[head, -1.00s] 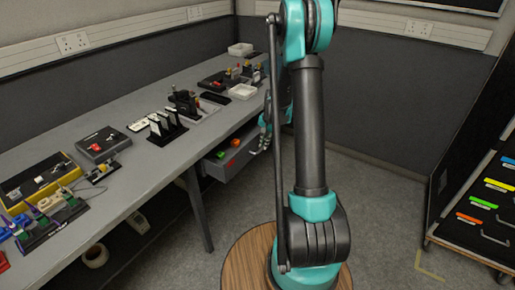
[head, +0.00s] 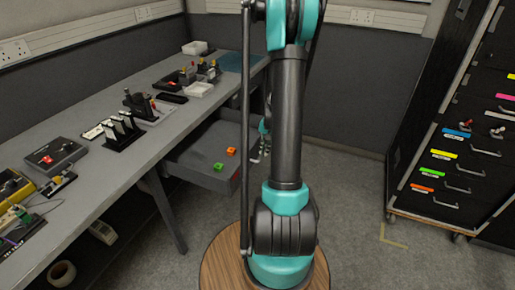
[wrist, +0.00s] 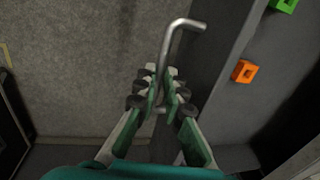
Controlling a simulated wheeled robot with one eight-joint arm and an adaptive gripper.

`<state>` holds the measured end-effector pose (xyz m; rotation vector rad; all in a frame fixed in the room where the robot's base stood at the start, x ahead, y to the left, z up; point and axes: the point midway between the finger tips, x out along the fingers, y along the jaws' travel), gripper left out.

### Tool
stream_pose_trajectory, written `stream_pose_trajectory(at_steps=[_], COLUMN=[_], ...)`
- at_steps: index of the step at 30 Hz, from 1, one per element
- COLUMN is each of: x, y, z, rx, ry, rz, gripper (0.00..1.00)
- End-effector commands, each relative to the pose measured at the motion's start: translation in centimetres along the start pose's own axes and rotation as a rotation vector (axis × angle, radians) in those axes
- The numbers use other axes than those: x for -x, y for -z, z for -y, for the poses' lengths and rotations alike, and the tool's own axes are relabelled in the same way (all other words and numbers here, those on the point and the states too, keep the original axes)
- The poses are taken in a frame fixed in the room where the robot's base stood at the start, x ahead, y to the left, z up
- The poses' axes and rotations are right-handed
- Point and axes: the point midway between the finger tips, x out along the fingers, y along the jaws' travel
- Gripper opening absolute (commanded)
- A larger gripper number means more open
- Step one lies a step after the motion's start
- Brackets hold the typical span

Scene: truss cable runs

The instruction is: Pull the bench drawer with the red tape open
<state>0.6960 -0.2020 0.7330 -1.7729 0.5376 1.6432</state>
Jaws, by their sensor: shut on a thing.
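The bench drawer (head: 205,177) is out from under the grey bench, its inside showing. Its front edge also shows in the wrist view (wrist: 217,65). A metal bar handle (wrist: 182,27) stands off the drawer front. My gripper (wrist: 161,88) is shut on this handle, the bar running between the fingers. In the head view my gripper (head: 263,148) is partly hidden behind my arm. An orange block (head: 231,151) and a green block (head: 218,167) lie in the drawer. The red tape is too small or hidden to make out clearly now.
The bench top (head: 120,160) carries several tools, racks and trays. A dark cabinet (head: 455,150) with coloured labels and handles stands at the right. The floor (head: 350,200) between the drawer and the cabinet is clear. A bench leg (head: 168,215) stands left of the drawer.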

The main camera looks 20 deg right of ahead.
Motion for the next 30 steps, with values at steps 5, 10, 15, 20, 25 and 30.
stream_pose_trajectory(at_steps=[5,10,15,20,25,30], x=[0.09,0.08,0.08,0.08,0.08,0.34], y=[0.0,0.0,0.01,0.01,0.0,0.02], z=[-0.49,-0.49,-0.47,-0.46,-0.46,-0.45], rx=[-0.001,-0.001,0.0,0.0,0.0,0.0], ry=[0.0,0.0,0.0,0.0,0.0,0.0], rz=[0.0,0.0,0.0,0.0,0.0,0.0], gripper=[0.0,0.0,0.14,0.31,0.31,0.31])
